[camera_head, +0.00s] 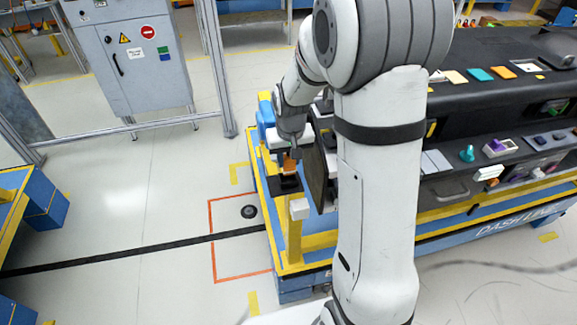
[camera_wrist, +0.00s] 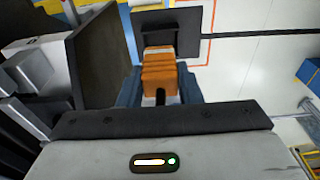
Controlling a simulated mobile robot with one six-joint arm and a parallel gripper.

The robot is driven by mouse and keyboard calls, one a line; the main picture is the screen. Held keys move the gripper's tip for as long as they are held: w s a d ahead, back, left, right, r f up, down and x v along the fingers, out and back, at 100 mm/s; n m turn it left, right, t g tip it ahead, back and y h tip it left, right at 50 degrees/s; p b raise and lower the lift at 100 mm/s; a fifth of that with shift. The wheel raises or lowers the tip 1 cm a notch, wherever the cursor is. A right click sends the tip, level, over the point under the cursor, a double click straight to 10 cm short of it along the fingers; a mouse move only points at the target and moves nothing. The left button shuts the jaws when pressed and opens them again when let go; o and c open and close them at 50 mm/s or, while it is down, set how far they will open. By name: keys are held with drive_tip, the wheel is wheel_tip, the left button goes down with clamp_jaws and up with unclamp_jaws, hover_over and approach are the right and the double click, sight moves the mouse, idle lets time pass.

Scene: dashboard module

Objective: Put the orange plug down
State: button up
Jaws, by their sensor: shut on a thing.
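The orange plug (camera_head: 290,166) is small in the head view, just below my gripper (camera_head: 292,150) at the left end of the cart. In the wrist view the ribbed orange plug (camera_wrist: 158,75) sits between the two blue-grey fingers of my gripper (camera_wrist: 159,90), which is shut on it. A dark flat plate (camera_wrist: 190,20) lies beyond the plug's far end. In the head view a dark pad (camera_head: 286,184) lies just under the plug. I cannot tell whether the plug touches it.
A dark upright panel (camera_wrist: 98,55) stands close left of the plug in the wrist view. The dashboard (camera_head: 490,105) with coloured parts fills the cart on the right. A yellow post (camera_head: 294,235) stands at the cart's near-left corner. Open floor (camera_head: 150,190) lies left.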

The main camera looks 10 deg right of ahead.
sight(288, 174)
drive_tip(key=shift+s+a+f, duration=0.1)
drive_tip(key=shift+a+f, duration=0.05)
drive_tip(key=shift+f, duration=1.7)
drive_tip(key=shift+f, duration=0.25)
drive_tip(key=o, duration=1.1)
drive_tip(key=shift+r, duration=0.1)
